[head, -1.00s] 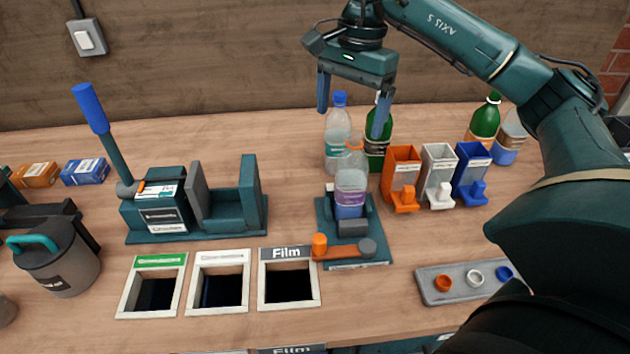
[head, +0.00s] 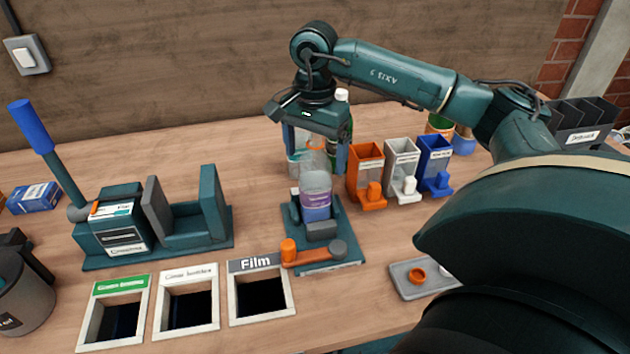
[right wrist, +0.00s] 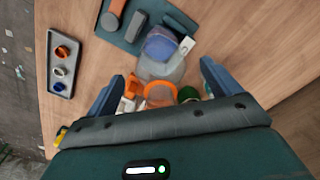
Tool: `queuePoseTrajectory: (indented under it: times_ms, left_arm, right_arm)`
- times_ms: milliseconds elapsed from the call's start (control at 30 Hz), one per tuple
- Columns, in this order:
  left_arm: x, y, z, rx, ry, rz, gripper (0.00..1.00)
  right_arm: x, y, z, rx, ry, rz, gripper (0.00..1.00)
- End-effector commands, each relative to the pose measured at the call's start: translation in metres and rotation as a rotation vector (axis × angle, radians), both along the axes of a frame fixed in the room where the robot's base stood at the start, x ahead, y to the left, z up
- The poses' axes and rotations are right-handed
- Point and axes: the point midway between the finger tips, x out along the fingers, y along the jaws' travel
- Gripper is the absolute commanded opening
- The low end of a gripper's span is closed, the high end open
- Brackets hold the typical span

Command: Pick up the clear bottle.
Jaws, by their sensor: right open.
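A clear bottle (head: 316,184) with a purple label and an orange ring at its neck stands in a dark teal holder (head: 335,256). My right gripper (head: 315,158) is open, with its fingers on either side of this bottle's upper end and nothing clamped. In the right wrist view the orange ring (right wrist: 160,93) lies between the spread fingers (right wrist: 160,90), and the bottle's body (right wrist: 160,70) extends away from them. Another clear bottle (head: 297,160) stands behind, mostly hidden by the gripper. My left gripper is not in view.
A green bottle (head: 344,120) stands behind the right finger. Orange (head: 366,165), white (head: 402,160) and blue (head: 435,155) bins stand close on the right. A press with a blue handle (head: 33,127) is at left. Framed openings, one marked Film (head: 256,265), lie in front.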

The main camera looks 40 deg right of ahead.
Motion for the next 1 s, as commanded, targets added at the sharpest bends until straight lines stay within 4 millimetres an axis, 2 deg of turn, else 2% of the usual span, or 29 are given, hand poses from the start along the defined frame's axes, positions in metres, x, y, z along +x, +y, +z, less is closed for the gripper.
queuePoseTrajectory:
  times_ms: [133, 400, 1000]
  left_arm:
    - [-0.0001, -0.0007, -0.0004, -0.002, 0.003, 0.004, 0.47]
    - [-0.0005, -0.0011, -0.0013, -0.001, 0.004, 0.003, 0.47]
    - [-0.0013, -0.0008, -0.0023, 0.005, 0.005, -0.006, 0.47]
  right_arm:
    - [-0.0005, -0.0001, -0.0141, 0.000, 0.001, 0.000, 0.89]
    - [-0.0003, 0.0001, -0.0158, 0.000, -0.001, 0.001, 0.87]
    - [-0.0001, 0.0004, -0.0155, 0.001, -0.001, 0.001, 0.38]
